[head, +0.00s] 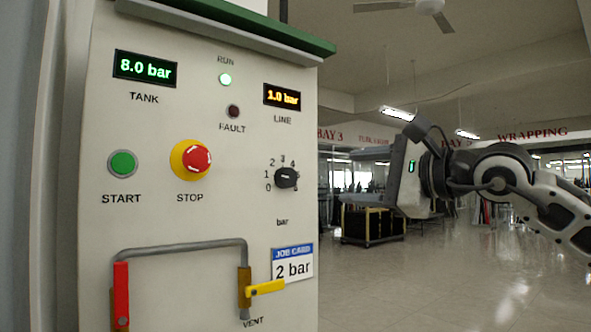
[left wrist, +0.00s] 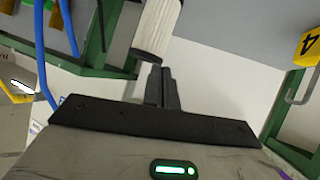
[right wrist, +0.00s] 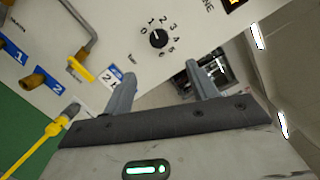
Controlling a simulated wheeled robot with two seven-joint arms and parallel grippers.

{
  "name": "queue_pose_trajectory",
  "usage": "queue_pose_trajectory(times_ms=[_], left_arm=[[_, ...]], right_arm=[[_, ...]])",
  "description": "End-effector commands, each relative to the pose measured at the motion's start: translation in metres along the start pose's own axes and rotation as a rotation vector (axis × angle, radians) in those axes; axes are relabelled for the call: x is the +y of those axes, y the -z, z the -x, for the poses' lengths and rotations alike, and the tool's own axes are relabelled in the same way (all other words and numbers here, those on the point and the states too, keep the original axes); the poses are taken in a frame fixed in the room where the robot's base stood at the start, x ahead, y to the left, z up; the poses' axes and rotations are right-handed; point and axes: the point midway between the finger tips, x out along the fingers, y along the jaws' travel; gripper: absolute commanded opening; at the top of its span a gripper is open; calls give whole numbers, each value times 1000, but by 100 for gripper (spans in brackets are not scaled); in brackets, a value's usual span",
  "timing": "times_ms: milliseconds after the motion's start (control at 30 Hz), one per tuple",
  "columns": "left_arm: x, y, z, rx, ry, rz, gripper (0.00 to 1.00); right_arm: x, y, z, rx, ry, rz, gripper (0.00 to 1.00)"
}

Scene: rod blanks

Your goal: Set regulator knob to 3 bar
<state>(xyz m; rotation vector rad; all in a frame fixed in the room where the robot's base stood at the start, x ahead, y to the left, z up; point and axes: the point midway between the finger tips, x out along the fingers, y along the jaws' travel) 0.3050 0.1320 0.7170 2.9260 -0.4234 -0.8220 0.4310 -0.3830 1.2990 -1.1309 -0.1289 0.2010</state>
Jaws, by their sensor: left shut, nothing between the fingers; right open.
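The regulator knob (head: 286,178) is black and round on the pale panel, with a scale around it. Its pointer is at about 1, and the amber LINE display (head: 282,97) reads 1.0 bar. The knob also shows in the right wrist view (right wrist: 158,38), beyond the fingertips. My right gripper (right wrist: 158,72) is open and empty, facing the panel with its fingers apart from the knob. In the head view it stands right of the panel. My left gripper (left wrist: 162,72) is shut and empty, its tips close below a white ribbed cylinder (left wrist: 157,28); whether they touch is unclear.
A job card (head: 292,264) below the knob reads 2 bar. The TANK display (head: 145,68) reads 8.0 bar. A red STOP button (head: 196,159), green START button (head: 123,163) and piping with a yellow vent lever (head: 266,288) share the panel. Open floor lies right of it.

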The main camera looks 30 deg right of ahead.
Motion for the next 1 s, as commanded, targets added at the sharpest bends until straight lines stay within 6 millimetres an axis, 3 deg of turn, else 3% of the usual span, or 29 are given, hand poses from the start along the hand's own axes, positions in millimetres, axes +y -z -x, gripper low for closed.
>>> queue_pose_trajectory(times_ms=[33, 600, 800, 1000], left_arm=[[2, 10, 8, -13, 2, 6, 0], [-6, 24, 24, -103, 49, -86, 0], [-7, 23, 25, -110, 53, -89, 0], [-8, 22, 25, -110, 54, -90, 0]], right_arm=[[-7, -4, -10, -4, -5, -6, 58], [-3, -4, -116, -7, -2, -9, 58], [-1, -2, -133, -5, -1, -6, 58], [1, -1, -136, -4, -2, -5, 58]])
